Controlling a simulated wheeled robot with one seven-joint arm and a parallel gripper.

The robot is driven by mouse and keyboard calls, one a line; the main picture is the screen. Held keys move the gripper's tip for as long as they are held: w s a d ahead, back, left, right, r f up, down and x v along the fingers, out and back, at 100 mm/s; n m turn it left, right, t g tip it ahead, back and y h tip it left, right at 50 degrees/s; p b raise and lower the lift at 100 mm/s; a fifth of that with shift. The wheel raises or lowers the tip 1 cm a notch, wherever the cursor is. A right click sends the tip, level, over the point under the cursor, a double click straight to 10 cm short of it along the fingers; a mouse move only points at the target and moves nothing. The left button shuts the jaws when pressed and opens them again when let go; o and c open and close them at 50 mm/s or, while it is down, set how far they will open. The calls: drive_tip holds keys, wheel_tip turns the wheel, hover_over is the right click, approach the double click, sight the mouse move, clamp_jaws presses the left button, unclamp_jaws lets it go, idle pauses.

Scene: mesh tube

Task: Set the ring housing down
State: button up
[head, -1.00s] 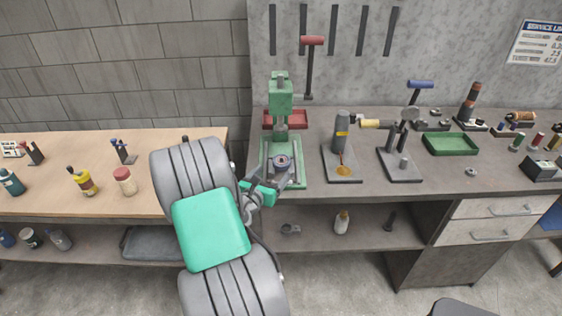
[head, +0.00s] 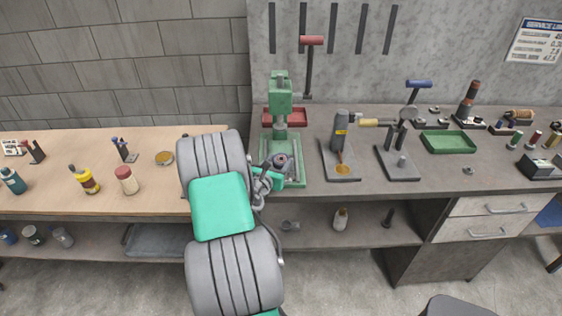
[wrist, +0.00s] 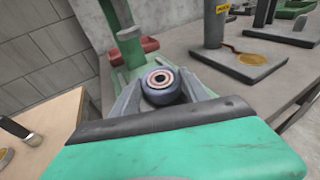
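The ring housing (wrist: 162,86) is a dark round part with a pale and copper-coloured ring in its top face. It sits between the two grey fingers of my gripper (wrist: 160,92), which press against its sides in the wrist view. In the head view the housing (head: 280,160) and my gripper (head: 274,167) are over the front of the green press (head: 281,95), in front of its column. I cannot tell whether the housing touches the press base (head: 295,180) or hangs just above it.
A red tray (head: 298,117) lies behind the press. A grey stand with an amber patch (head: 342,169) is to the right, then a second stand (head: 401,165) and a green tray (head: 449,142). The wooden bench (head: 80,205) at left holds bottles.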

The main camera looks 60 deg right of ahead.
drive_tip(key=c, duration=1.1)
drive_tip(key=shift+r, duration=0.1)
clamp_jaws()
